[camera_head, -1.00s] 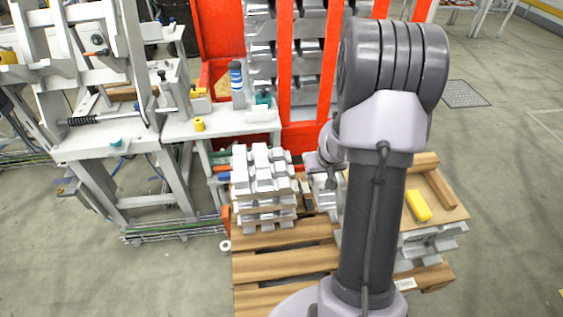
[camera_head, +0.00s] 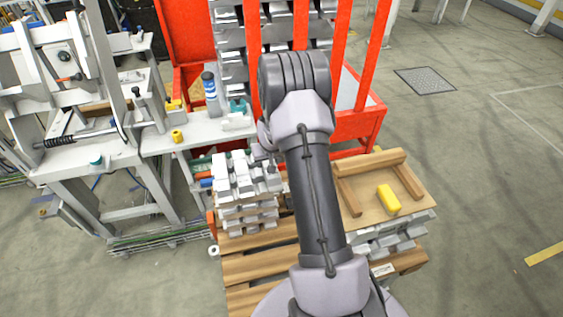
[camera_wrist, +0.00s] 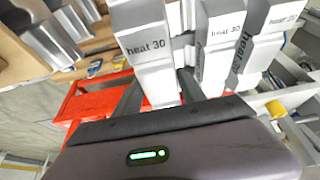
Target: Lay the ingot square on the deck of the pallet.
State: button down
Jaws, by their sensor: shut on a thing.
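In the wrist view my gripper (camera_wrist: 160,92) is shut on a silvery ingot (camera_wrist: 150,55) marked "heat 30", with a dark finger on each side. Other ingots with the same mark (camera_wrist: 222,48) lie beside it, close to the right finger. In the head view my arm hides most of the gripper and the held ingot. My wrist shows at the right edge of the left ingot stack (camera_head: 234,182). The wooden pallet (camera_head: 255,268) carries this stack at its back left. I cannot tell whether the held ingot touches anything.
On the pallet's right, more ingots (camera_head: 400,236) lie under a board (camera_head: 362,203) bearing wooden bars and a yellow block (camera_head: 388,199). A red rack (camera_head: 357,125) stands behind. A white workbench (camera_head: 195,135) stands at the left. Front pallet slats are bare.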

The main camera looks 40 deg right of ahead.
jog(key=shift+w+a+f+b, duration=0.1)
jog(key=shift+w+a+b, duration=0.05)
jog(key=shift+w, duration=0.5)
jog(key=shift+w+a+f+b, duration=0.1)
jog(key=shift+w+b, duration=0.05)
jog(key=shift+w, duration=0.5)
jog(key=f+b, duration=0.2)
jog(key=shift+w+a+f, duration=0.1)
jog(key=shift+w+f, duration=0.25)
jog(key=shift+w, duration=0.05)
jog(key=shift+f, duration=0.2)
jog(key=shift+f, duration=0.1)
jog(key=shift+f, duration=0.15)
jog(key=c, duration=0.7)
grip_release()
jog(key=shift+s, duration=0.1)
